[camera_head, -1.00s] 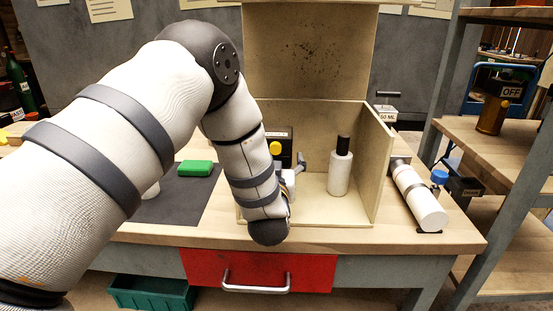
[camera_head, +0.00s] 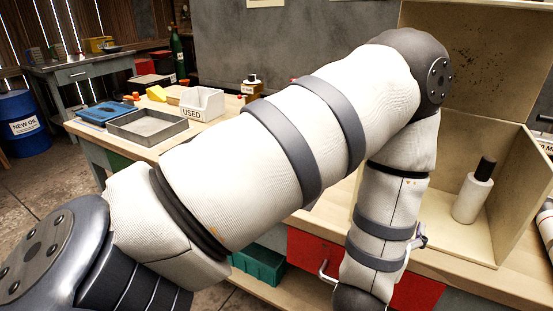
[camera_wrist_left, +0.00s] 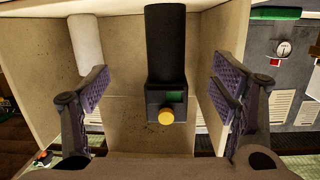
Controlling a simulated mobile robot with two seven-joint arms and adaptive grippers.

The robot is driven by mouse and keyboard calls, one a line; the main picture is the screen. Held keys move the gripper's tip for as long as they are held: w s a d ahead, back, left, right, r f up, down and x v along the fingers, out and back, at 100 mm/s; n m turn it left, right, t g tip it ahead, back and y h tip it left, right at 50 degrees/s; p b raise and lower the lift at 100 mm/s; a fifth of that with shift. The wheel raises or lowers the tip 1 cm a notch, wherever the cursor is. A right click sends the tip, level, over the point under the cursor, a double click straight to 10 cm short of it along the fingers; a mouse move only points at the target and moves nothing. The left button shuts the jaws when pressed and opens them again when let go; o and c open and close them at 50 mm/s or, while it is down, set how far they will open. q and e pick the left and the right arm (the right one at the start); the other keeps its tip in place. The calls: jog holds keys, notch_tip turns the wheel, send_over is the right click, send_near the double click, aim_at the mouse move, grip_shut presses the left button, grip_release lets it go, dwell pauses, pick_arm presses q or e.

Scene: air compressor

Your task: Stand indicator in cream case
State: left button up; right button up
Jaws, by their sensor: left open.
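The cream case (camera_head: 487,235) stands open at the right of the head view. A white bottle with a black top (camera_head: 472,198) stands inside it. My left gripper (camera_wrist_left: 161,88) is open, with its purple pads apart. In the wrist view, which looks upside down, a black unit (camera_wrist_left: 164,100) with a green window and yellow knob lies between the fingers in the picture, with gaps on both sides. I cannot tell if it is the indicator. The white bottle (camera_wrist_left: 86,45) shows at left there. In the head view my arm hides the unit. My right gripper is out of view.
A white USED bin (camera_head: 203,103) and a grey tray (camera_head: 147,127) stand on the left of the bench. A red drawer (camera_head: 312,252) is below. A round dial (camera_wrist_left: 284,48) and a green block (camera_wrist_left: 275,13) show outside the case in the wrist view.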

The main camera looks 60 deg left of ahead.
pick_arm(q)
jog(key=s+d+f+m+g+h, duration=0.1)
jog(key=s+d+f+g+h, duration=0.15)
jog(key=s+f, duration=0.5)
jog(key=s+d+f+m+g+h, duration=0.15)
jog(key=s+f+g, duration=0.3)
jog(key=f, duration=0.55)
jog(key=s+f+g+h, duration=0.1)
jog(key=s+f+g, duration=0.1)
jog(key=s, duration=0.7)
jog(key=s+d+f+m+g+h, duration=0.1)
jog(key=s+g, duration=0.4)
jog(key=s, duration=0.5)
jog(key=s+d+f+m+g+h, duration=0.1)
jog(key=s+f+g, duration=0.2)
jog(key=s, duration=0.6)
jog(key=shift+s+d+f+h, duration=0.2)
jog(key=shift+s+f+h, duration=0.1)
jog(key=shift+f+h, duration=0.1)
